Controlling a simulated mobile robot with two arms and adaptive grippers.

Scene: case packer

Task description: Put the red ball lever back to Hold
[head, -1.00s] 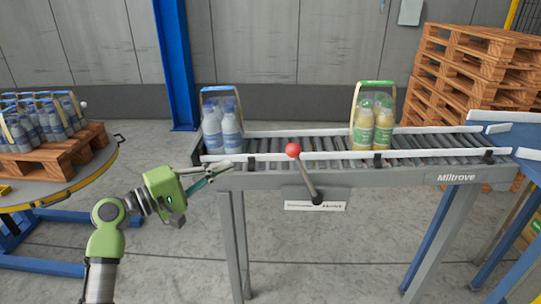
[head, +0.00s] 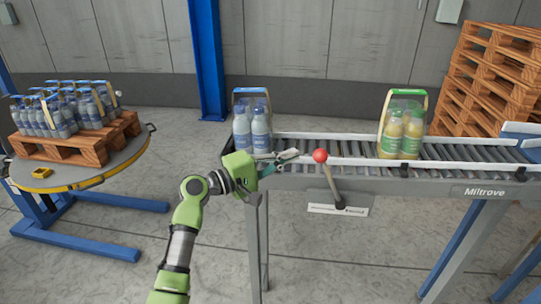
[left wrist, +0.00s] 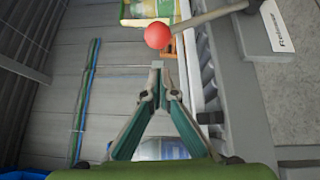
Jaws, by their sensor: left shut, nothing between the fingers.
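One end of the plate there reads "Release" (left wrist: 279,31). My left gripper (head: 297,154) is shut and empty, its tips a short way left of the ball, apart from it. My right gripper is not in view.
The roller conveyor (head: 467,168) carries a pack of blue bottles (head: 251,128) behind my left gripper and a pack of yellow-green bottles (head: 402,130) farther right. A round pallet table (head: 100,170) with bottle packs stands at left. Stacked pallets (head: 490,80) stand at back right.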

